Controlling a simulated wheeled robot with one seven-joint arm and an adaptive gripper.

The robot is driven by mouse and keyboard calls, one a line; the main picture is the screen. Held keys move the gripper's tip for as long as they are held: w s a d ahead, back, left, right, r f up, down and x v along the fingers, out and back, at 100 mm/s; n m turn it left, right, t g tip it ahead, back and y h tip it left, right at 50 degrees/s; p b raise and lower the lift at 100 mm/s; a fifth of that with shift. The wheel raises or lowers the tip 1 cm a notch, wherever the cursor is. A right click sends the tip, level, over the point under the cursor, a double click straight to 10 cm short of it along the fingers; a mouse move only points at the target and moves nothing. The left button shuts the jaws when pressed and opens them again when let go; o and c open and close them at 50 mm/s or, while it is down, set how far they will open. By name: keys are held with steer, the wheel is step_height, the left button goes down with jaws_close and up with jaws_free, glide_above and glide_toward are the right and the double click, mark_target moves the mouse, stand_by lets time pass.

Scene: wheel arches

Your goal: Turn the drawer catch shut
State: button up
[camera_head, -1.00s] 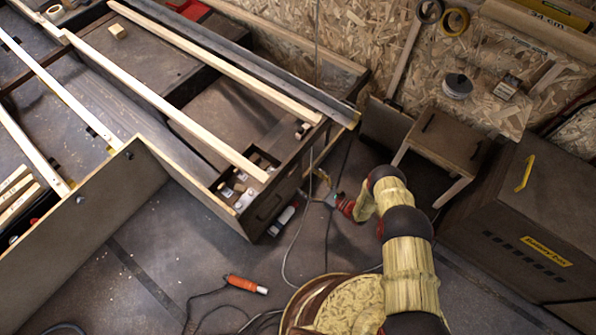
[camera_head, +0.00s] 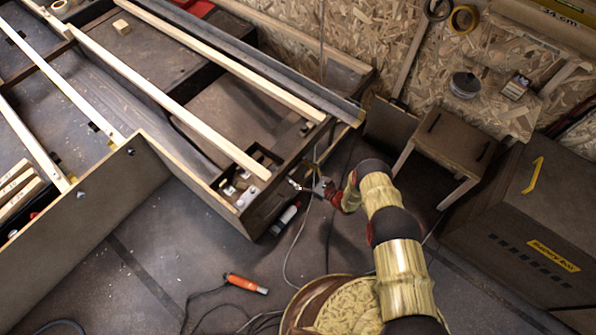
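The dark wooden drawer unit (camera_head: 262,212) is at the end of the long frame, with small items in an open compartment on top. My gripper (camera_head: 300,186), at the end of my red and straw-coloured arm, is against or just in front of the unit's right end face. Its fingers are small and point left towards that face. I cannot tell whether they touch it or how far apart they are. The drawer catch cannot be made out; it is too small or hidden by the gripper.
A small wooden stool (camera_head: 452,144) and a dark battery box (camera_head: 520,220) stand to the right. An orange-handled tool (camera_head: 246,284) and cables lie on the floor. A bottle-like object (camera_head: 285,219) lies below the unit. Floor at lower left is mostly clear.

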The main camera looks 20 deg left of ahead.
steer(key=c, duration=0.9)
steer(key=shift+n, duration=0.3)
steer(key=shift+c, duration=0.2)
steer(key=n, duration=0.8)
steer(key=shift+s+f, duration=0.1)
steer(key=shift+s, duration=0.1)
steer(key=n, duration=0.4)
steer(key=shift+s+a+f+n, duration=0.1)
steer(key=shift+n, duration=0.3)
steer(key=shift+f+n, duration=0.15)
steer(key=shift+n, duration=2.05)
